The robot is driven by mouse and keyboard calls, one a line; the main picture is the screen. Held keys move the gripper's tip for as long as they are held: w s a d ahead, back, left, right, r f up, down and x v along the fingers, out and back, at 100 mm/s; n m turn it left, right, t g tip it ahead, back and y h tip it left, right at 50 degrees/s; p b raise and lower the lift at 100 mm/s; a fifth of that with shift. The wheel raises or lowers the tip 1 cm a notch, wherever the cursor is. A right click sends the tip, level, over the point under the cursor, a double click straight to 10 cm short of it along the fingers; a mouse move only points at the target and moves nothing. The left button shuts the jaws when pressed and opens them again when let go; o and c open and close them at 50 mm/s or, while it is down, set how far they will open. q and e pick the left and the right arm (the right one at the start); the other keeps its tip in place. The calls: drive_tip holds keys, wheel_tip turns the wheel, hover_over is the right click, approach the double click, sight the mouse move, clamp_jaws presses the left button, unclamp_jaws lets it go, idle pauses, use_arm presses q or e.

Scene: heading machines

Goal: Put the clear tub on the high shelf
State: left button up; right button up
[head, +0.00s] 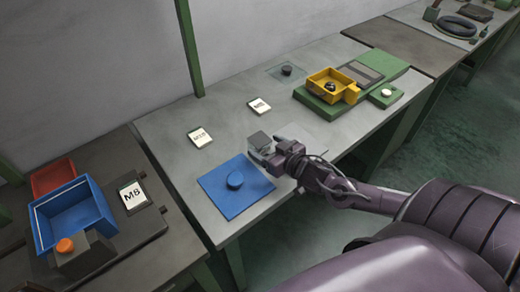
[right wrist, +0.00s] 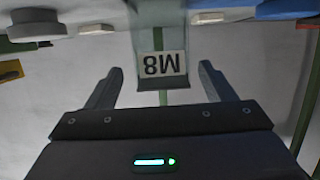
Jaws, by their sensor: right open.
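My right gripper (head: 268,157) is open above the table, just behind the blue mat (head: 222,203). A grey block-like piece (head: 259,140) shows at its fingers. No high shelf is recognisable. My left gripper is not in view.
A yellow tray (head: 318,91) sits on a green base (head: 310,101) at the back right. A blue bin (head: 68,222) and an M8 card (head: 133,196) are on the dark left table. Two white cards (head: 200,138) lie mid-table. A green post (head: 188,45) stands behind.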

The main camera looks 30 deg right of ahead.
sight(256, 139)
drive_tip(key=x, duration=0.4)
drive_tip(key=shift+w+a+r+p, duration=0.15)
drive_tip(key=shift+w+r+p, duration=0.05)
drive_tip(key=shift+r+p, duration=0.2)
drive_tip(key=shift+w+f, duration=0.3)
drive_tip(key=shift+w, duration=0.15)
drive_tip(key=shift+c, duration=0.2)
drive_tip(key=c, duration=1.2)
drive_tip(key=shift+r, duration=0.1)
drive_tip(key=shift+c, duration=1.1)
